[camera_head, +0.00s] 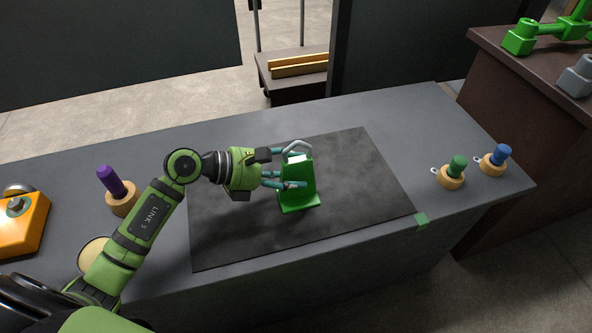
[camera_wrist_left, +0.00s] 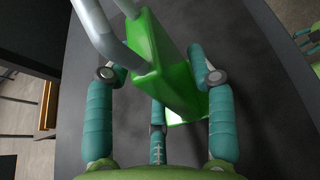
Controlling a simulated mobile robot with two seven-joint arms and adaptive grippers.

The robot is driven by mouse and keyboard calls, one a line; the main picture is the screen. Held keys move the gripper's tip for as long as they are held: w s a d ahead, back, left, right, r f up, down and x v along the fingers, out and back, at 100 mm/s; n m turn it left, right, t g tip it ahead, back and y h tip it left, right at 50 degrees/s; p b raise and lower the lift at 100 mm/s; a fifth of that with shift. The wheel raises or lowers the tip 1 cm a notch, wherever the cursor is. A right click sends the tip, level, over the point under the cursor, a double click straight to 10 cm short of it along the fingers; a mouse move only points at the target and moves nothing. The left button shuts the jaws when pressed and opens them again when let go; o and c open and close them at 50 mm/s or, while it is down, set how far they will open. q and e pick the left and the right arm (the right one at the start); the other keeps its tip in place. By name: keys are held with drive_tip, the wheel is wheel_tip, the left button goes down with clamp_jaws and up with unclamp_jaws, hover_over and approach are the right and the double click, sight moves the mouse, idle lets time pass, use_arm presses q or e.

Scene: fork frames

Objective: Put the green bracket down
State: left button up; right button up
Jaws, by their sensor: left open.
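The green bracket (camera_head: 302,187) stands upright on the dark mat (camera_head: 362,185) on the grey table, with its flat foot on the mat. A grey curved handle (camera_head: 297,147) is at its top. My left gripper (camera_head: 290,179) is open, with its teal fingers around the bracket's upright plate from the left side. In the left wrist view the bracket (camera_wrist_left: 165,65) lies between the spread fingers (camera_wrist_left: 158,75), and the handle passes close to the left finger. Whether any finger touches the bracket is not clear.
A purple peg (camera_head: 111,180) in a wooden base and an orange box (camera_head: 20,225) are at the left. Green (camera_head: 456,168) and blue (camera_head: 500,155) pegs in wooden bases stand at the right. The mat is mostly clear around the bracket.

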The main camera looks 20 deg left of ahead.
use_arm(q)
drive_tip(key=v, duration=1)
drive_tip(key=shift+s+a+b, duration=0.15)
drive_tip(key=shift+s+b, duration=0.15)
drive_tip(key=shift+b, duration=0.05)
drive_tip(key=shift+r, duration=0.1)
